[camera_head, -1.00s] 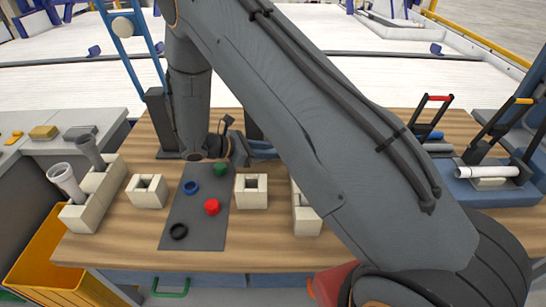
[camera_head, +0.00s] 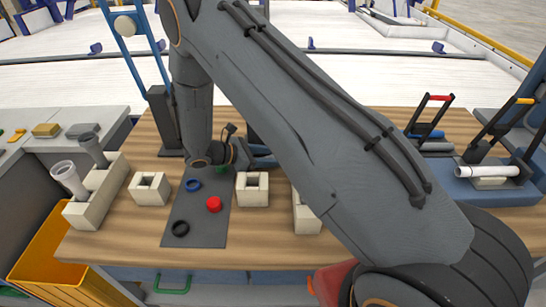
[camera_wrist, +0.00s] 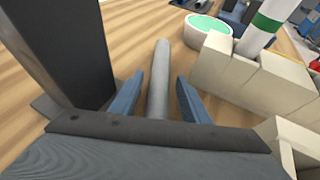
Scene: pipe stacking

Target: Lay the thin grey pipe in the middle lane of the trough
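In the wrist view a thin grey pipe (camera_wrist: 160,72) runs between the two blue fingers of my gripper (camera_wrist: 160,79). A gap shows on each side of the pipe, so the fingers are open around it and do not visibly touch it. In the head view my gripper (camera_head: 264,156) is low over the far middle of the table, partly behind my arm, and the pipe cannot be made out there. At the right a blue fixture (camera_head: 462,190) holds a white pipe (camera_head: 486,171). I cannot tell whether this is the trough; my arm hides part of that area.
Pale blocks (camera_head: 150,189) stand on the table, the left row holding two grey pipes (camera_head: 69,180). A dark mat (camera_head: 205,230) carries red (camera_head: 214,204), blue and black pieces. In the wrist view, a green-banded white pipe (camera_wrist: 262,30) and pale blocks (camera_wrist: 255,80) are close on the right.

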